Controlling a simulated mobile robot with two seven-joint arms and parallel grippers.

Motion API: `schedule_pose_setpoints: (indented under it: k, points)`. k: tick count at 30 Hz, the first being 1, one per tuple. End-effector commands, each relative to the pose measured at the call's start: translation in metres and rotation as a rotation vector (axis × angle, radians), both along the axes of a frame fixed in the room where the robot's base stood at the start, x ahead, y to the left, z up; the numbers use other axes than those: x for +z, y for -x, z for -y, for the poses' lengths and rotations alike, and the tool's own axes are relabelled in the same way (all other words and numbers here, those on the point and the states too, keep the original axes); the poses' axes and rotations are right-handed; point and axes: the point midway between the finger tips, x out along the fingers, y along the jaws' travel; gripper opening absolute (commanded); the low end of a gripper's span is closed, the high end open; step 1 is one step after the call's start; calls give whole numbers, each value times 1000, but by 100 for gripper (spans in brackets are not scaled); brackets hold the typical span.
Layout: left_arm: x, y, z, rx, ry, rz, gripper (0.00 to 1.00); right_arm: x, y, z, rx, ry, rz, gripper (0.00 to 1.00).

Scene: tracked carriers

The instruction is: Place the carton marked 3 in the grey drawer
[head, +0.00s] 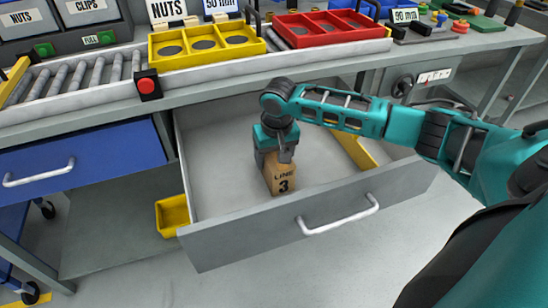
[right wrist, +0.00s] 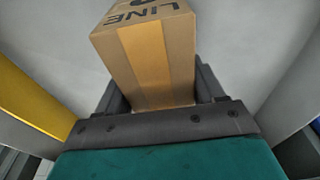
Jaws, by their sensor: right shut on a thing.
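The brown carton (head: 281,180), marked LINE 3, is upright inside the open grey drawer (head: 270,232). My right gripper (head: 274,157) reaches down into the drawer and is shut on the upper part of the carton. In the right wrist view the carton (right wrist: 150,55) sits between the two dark fingers, with a tan tape strip along its side. I cannot tell whether the carton's base touches the drawer floor. My left gripper is not in view.
A yellow strip (head: 354,149) stands in the drawer's right part. The drawer floor left of the carton is clear. Yellow (head: 207,46) and red (head: 322,28) trays are on the bench above. A closed blue drawer (head: 80,157) is at left, with a yellow bin (head: 172,215) below.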

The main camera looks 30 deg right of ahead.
Motion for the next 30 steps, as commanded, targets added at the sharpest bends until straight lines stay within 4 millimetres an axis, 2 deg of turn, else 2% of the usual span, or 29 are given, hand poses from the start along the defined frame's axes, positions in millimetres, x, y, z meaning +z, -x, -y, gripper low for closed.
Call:
schedule_pose_setpoints:
  k: [9,10,17,26,30]
  points:
    - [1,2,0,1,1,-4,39,0,-1,-1,0,-1,3,11]
    - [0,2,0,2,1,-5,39,-1,0,0,0,-1,0,70]
    - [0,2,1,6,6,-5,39,-1,0,0,0,-1,1,92]
    - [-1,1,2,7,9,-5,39,0,0,0,0,0,2,94]
    - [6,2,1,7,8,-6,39,19,1,-1,1,-1,3,94]
